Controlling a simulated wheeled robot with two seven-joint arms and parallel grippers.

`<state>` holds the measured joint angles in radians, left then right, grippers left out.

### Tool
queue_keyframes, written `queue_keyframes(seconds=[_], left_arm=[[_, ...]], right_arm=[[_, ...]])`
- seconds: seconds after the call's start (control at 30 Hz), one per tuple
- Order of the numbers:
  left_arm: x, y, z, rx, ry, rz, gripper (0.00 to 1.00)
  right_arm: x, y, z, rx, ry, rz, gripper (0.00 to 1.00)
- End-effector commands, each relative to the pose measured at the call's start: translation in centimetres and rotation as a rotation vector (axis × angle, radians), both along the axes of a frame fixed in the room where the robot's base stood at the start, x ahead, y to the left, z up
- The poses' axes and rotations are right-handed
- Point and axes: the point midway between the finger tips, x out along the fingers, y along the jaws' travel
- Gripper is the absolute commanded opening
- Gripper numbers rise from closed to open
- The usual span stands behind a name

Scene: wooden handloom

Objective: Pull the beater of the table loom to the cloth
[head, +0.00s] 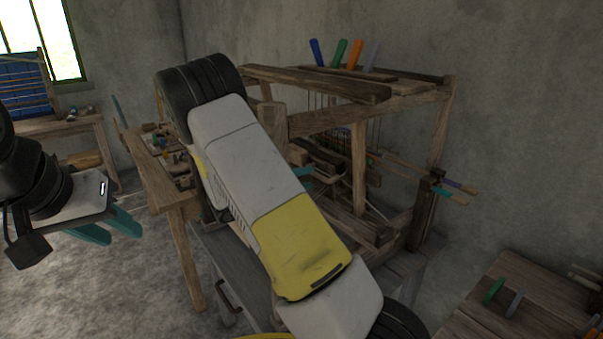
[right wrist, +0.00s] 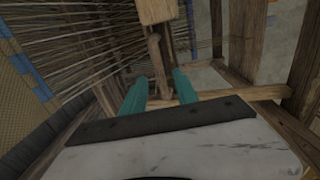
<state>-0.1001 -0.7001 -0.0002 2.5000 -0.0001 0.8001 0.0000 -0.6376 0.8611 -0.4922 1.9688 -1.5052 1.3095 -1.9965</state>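The wooden table loom (head: 358,165) stands in the middle of the head view, partly hidden behind my right arm. My right gripper (right wrist: 160,84) is open in the right wrist view, its two teal fingers apart. A wooden handle-like peg (right wrist: 157,62) hangs below a wooden block, between or just beyond the fingertips; I cannot tell which. It looks like part of the beater. Warp threads (right wrist: 85,45) run to the left of it, and tan cloth with blue patches (right wrist: 20,90) shows at the left edge. My left gripper (head: 108,228) is open and empty, away from the loom.
A wooden bench (head: 172,190) stands left of the loom, close to my right arm. A table with a few tools (head: 530,300) is at the lower right. Colored handles (head: 338,52) stick up at the loom's top. Floor is free below my left gripper.

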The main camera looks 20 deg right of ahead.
Motion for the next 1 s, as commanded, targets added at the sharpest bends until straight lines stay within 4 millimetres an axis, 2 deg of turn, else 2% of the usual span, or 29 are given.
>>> queue_keyframes(seconds=[0.1, 0.3, 0.63, 0.67, 0.83, 1.0], left_arm=[[0.0, 0.0, 0.0, 0.000, 0.000, 0.000, 0.36], [0.0, 0.0, 0.0, 0.000, 0.000, 0.000, 0.36], [0.0, 0.0, 0.0, 0.000, 0.000, 0.000, 0.36], [0.0, 0.0, 0.0, 0.000, 0.000, 0.000, 0.36], [0.0, 0.0, 0.0, 0.000, 0.000, 0.000, 0.36], [0.0, 0.0, 0.0, 0.000, 0.000, 0.000, 0.36]], right_arm=[[0.6, -2.0, -0.1, 0.000, 0.000, -0.003, 0.36], [1.5, -4.1, -0.2, 0.000, -0.001, -0.001, 0.36], [1.6, -4.6, -0.3, 0.000, -0.001, 0.000, 0.36], [1.6, -4.6, -0.3, 0.000, -0.001, 0.000, 0.34], [1.6, -4.6, -0.3, 0.000, -0.001, 0.000, 0.01], [1.6, -4.6, -0.3, 0.000, -0.001, 0.000, 0.00]])
